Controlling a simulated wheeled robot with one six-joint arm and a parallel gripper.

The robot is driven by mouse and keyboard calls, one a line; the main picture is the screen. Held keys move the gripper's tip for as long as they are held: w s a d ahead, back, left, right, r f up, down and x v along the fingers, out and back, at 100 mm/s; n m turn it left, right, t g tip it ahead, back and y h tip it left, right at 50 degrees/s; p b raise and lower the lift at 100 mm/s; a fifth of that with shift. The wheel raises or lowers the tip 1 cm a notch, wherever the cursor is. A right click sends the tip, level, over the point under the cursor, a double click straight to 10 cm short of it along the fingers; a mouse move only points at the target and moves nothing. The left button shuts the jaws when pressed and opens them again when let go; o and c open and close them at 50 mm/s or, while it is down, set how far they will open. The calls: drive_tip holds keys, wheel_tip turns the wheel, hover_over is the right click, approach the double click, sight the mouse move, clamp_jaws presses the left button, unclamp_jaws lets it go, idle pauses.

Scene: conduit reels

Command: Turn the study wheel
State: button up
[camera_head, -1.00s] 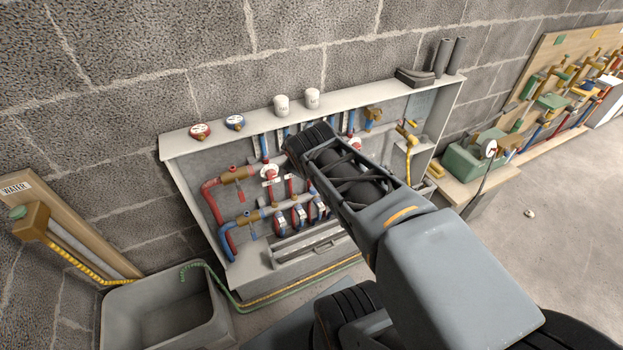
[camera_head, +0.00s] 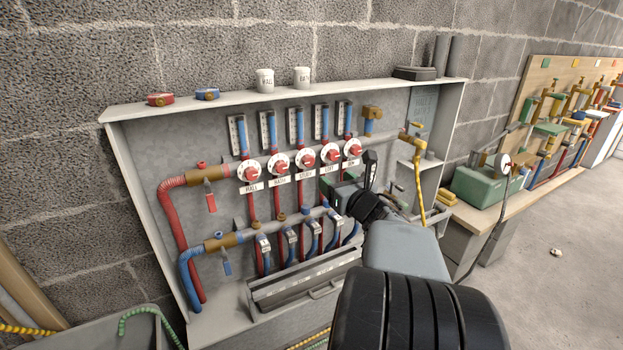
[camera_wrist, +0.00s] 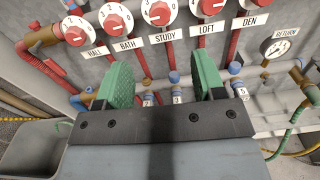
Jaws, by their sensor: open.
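The study wheel (camera_head: 305,157) is a red knob on a white dial, the middle one in a row of several on the grey cabinet's back panel. Its label reads STUDY. In the wrist view the study wheel (camera_wrist: 159,13) is at the top middle, partly cut off by the frame's edge. My gripper (camera_wrist: 162,78) is open and empty, its two green pads wide apart below the row of dials. In the head view my gripper (camera_head: 353,183) is in front of the cabinet, right of and lower than the study wheel, apart from it.
The bath wheel (camera_head: 279,163) and loft wheel (camera_head: 330,153) flank it closely. Red pipes run below the dials to a grey manifold (camera_head: 300,219) with blue valves. A drawer-like tray (camera_head: 300,287) sits at the bottom. A return gauge (camera_wrist: 277,46) is right in the wrist view.

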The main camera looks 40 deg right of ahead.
sight(310, 161)
drive_tip(key=shift+n, duration=0.3)
drive_tip(key=w, duration=0.4)
drive_tip(key=w+d+b, duration=0.1)
drive_tip(key=w, duration=0.4)
drive_tip(key=w+d, duration=0.1)
drive_tip(key=w, duration=0.3)
drive_tip(key=shift+w+f, duration=0.25)
drive_tip(key=shift+c, duration=0.4)
drive_tip(key=c, duration=0.8)
drive_tip(key=shift+c, duration=0.2)
